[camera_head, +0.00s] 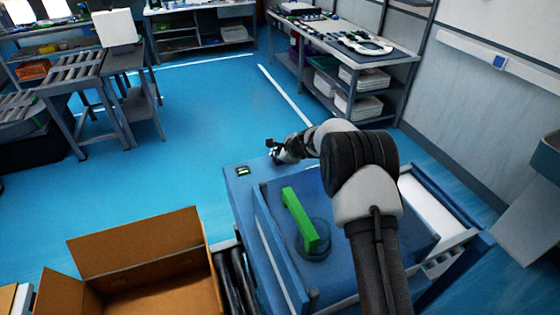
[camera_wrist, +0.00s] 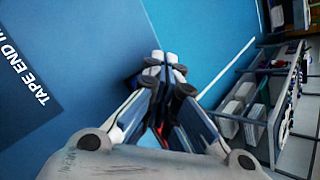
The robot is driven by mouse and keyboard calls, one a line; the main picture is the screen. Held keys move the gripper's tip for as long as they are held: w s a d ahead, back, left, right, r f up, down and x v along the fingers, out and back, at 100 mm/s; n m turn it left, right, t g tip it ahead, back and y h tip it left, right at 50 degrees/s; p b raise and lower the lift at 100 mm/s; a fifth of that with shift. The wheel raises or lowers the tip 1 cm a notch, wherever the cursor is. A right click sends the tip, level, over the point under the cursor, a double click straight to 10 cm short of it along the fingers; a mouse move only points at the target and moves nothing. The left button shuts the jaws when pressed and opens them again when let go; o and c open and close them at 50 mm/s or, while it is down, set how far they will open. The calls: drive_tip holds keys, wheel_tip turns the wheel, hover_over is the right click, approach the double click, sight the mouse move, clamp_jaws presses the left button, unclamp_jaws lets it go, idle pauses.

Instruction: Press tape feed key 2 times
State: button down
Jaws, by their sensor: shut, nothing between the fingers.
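The blue machine (camera_head: 240,203) stands low in front of me in the head view. A small dark panel with a green mark (camera_head: 242,170) sits on its far left corner; I cannot tell whether this is the tape feed key. My gripper (camera_head: 273,149) is at the machine's far edge, to the right of and beyond that panel. In the wrist view my gripper (camera_wrist: 165,64) is shut and empty, its fingertips together. A dark blue panel lettered "TAPE END" (camera_wrist: 40,82) is left of the fingers, apart from them. No key shows clearly in the wrist view.
A green bar (camera_head: 300,220) and a round clear disc (camera_head: 313,254) lie on the machine's recessed top, beside my arm. An open cardboard box (camera_head: 135,240) is at lower left. A shelved workbench (camera_head: 345,55) stands behind. Blue floor (camera_head: 200,110) is clear between.

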sight(278, 161)
idle(0.4)
drive_tip(key=shift+r+p, duration=0.55)
drive_tip(key=shift+r, duration=0.1)
drive_tip(key=shift+r+p, duration=2.05)
drive_tip(key=shift+r, duration=0.5)
